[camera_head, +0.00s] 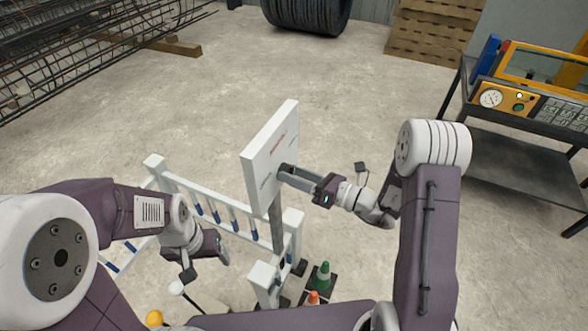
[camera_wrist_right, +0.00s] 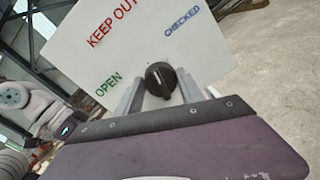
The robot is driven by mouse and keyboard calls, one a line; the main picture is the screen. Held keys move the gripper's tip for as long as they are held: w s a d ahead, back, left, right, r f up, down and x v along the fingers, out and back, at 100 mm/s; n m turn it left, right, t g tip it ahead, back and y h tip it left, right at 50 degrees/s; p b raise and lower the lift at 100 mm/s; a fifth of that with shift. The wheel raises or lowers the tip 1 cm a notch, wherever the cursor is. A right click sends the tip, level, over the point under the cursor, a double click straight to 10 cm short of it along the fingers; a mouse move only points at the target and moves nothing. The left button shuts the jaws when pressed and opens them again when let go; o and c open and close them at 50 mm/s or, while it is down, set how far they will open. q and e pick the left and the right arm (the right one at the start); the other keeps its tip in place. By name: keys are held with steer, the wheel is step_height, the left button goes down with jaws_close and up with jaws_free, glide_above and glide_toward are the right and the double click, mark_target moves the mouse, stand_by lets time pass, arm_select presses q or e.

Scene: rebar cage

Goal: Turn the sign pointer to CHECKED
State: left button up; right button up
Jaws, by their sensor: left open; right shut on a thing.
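The white sign board (camera_head: 271,155) stands on a grey post in the middle of the head view. In the right wrist view the sign (camera_wrist_right: 140,40) shows red KEEP OUT, green OPEN and blue CHECKED lettering, tilted in the picture. A black round knob (camera_wrist_right: 161,79), the pointer, sits on its face with a small pale mark; which word the mark points to is hard to tell. My right gripper (camera_wrist_right: 158,88) is shut on the knob, one finger on each side; it also shows at the sign in the head view (camera_head: 288,173). My left gripper (camera_head: 222,252) is open and empty, low and left of the sign.
White barrier rails (camera_head: 225,206) stand around the post. A cart (camera_head: 510,150) with a yellow gauge machine is at right. Rebar cages (camera_head: 80,50) lie back left. The floor behind the sign is clear.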

steer(key=shift+w+d+m+g+p, duration=0.1)
steer(key=shift+m+g+p, duration=0.3)
steer(key=shift+m+p, duration=3.8)
steer(key=o, duration=1.4)
steer(key=shift+c, duration=0.2)
steer(key=shift+d, duration=0.1)
